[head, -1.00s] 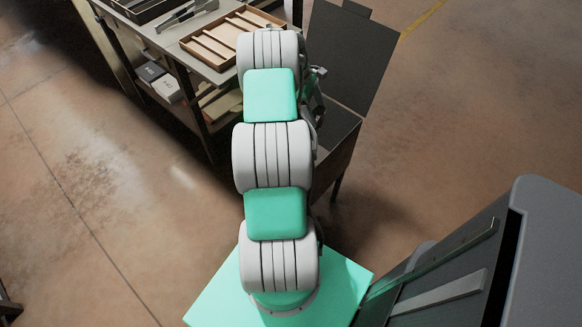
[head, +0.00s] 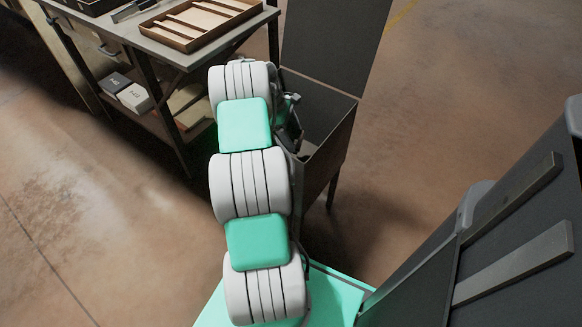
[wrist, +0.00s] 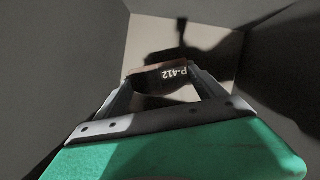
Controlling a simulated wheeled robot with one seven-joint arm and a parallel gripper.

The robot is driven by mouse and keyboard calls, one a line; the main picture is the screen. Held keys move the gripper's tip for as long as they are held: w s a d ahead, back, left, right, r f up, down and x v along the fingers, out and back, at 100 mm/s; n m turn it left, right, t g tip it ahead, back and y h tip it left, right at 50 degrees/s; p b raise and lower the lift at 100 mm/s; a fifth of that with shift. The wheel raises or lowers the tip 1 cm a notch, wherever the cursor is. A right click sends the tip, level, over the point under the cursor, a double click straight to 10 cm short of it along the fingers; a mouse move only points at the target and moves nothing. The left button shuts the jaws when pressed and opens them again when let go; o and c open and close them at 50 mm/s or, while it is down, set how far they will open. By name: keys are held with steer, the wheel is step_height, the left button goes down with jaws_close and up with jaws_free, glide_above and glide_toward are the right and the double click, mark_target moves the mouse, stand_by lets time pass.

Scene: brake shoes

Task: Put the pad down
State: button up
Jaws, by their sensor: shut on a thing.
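The pad (wrist: 158,72) is a brown-edged block with a dark face and the marking P-412, which reads upside down in the wrist view. My gripper (wrist: 160,88) is shut on it, with one finger on each side. The pad is over the inside of a dark grey bin (wrist: 60,70), whose walls rise around it; its pale floor shows beyond the pad. I cannot tell whether the pad touches the floor. In the head view the bin (head: 338,142) has its lid (head: 335,45) raised.
A workbench (head: 165,58) with a divided wooden tray (head: 200,22) stands at the left of the bin. Small boxes (head: 134,97) sit on its lower shelf. A dark panel with pale bars (head: 515,262) is close at the lower right. Floor to the right of the bin is clear.

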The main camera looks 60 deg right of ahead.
step_height(320, 180, down, 8)
steer(key=b, duration=0.2)
steer(key=shift+f+b, duration=0.2)
steer(key=shift+b, duration=0.1)
steer(key=shift+f, duration=0.6)
steer(key=o, duration=1.7)
steer(key=p+v, duration=0.4)
steer(key=v, duration=0.9)
steer(key=shift+s+r+p, duration=0.1)
steer(key=shift+p, duration=0.25)
